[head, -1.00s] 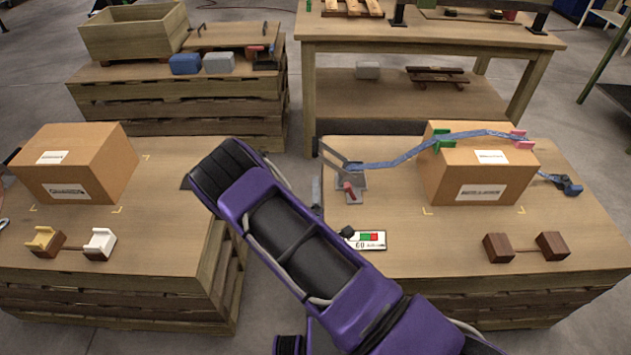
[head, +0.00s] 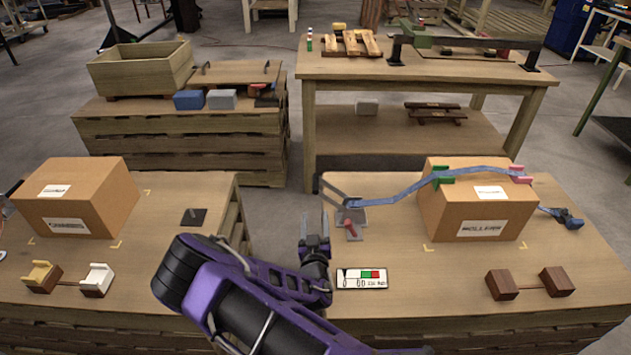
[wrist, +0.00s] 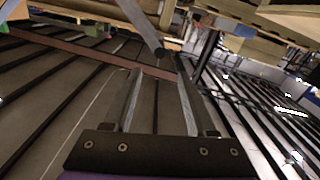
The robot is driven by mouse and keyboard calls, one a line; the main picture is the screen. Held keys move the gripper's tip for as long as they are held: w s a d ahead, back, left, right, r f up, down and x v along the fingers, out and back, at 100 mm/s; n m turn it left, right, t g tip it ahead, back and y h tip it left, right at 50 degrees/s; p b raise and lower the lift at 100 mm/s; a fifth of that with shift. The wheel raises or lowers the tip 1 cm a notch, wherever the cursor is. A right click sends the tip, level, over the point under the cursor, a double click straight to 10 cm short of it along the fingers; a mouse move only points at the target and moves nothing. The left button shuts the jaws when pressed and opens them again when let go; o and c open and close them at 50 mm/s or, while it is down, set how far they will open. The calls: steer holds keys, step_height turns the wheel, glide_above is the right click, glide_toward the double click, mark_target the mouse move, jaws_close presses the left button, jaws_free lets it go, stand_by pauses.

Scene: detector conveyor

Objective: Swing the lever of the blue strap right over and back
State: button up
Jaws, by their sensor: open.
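The blue strap (head: 405,188) runs over the right cardboard box (head: 440,212), through a green and a pink corner piece, down to a grey ratchet (head: 350,217) on the right pallet table. The ratchet's grey frame-like lever (head: 333,188) slants up and left from it. A small red handle (head: 351,229) stands at its front. My gripper (head: 314,218) is left of the ratchet by the table's left edge, apart from it. In the wrist view its fingers (wrist: 160,68) are spread and empty. A grey bar, possibly the lever (wrist: 143,25), ends just beyond the fingertips.
A white card (head: 361,279) with green and red patches lies in front of the ratchet. Brown blocks (head: 502,285) stand front right. A gap separates this table from the left pallet table (head: 150,258), which holds another box (head: 78,200).

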mark_target(315, 178)
steer(key=w+b, duration=0.2)
steer(key=w, duration=1.5)
steer(key=shift+c, duration=0.2)
jaws_close()
stand_by(0.7)
